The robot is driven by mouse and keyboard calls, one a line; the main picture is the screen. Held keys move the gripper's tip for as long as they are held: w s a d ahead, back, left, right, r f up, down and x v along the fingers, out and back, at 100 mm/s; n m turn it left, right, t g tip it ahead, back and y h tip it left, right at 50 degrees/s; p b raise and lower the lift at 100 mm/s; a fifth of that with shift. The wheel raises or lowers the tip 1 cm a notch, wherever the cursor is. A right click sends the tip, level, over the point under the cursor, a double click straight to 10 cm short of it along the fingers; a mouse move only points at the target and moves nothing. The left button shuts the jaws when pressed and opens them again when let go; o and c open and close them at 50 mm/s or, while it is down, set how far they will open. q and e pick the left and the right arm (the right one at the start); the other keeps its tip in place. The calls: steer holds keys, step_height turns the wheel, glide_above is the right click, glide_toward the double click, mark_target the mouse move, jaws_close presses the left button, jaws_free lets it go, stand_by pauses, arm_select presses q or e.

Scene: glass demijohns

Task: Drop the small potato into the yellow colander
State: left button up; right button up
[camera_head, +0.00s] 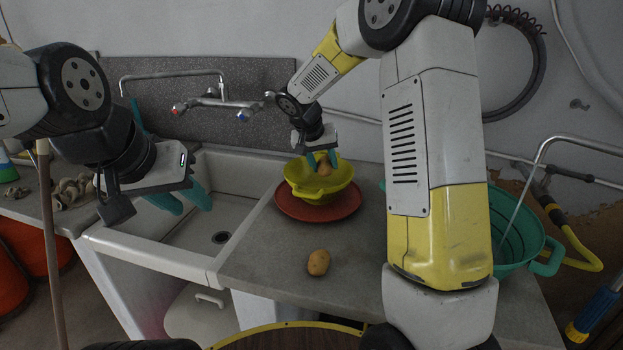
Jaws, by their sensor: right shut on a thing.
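The yellow colander (320,191) stands upright on a red plate (318,209) on the grey counter. My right gripper (322,160) points down over the colander's bowl. It is shut on a small brown potato (324,170), which is at or just above the rim level; I cannot tell if it touches the colander. A second potato (318,262), which looks bigger, lies on the counter in front of the plate. My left gripper (183,202) hangs over the sink, its teal fingers apart and nothing between them.
A white sink (213,265) with a drain lies left of the counter, with a tap (217,102) on the wall behind. A green basket (520,245) is at the right, partly behind my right arm. Ginger-like roots (72,190) lie at the far left.

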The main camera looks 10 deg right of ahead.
steer(key=o, duration=1.4)
steer(key=shift+o, duration=0.2)
steer(key=shift+r, duration=0.15)
steer(key=v, duration=0.7)
steer(key=shift+s+r, duration=0.15)
steer(key=shift+r, duration=0.1)
steer(key=shift+a, duration=0.1)
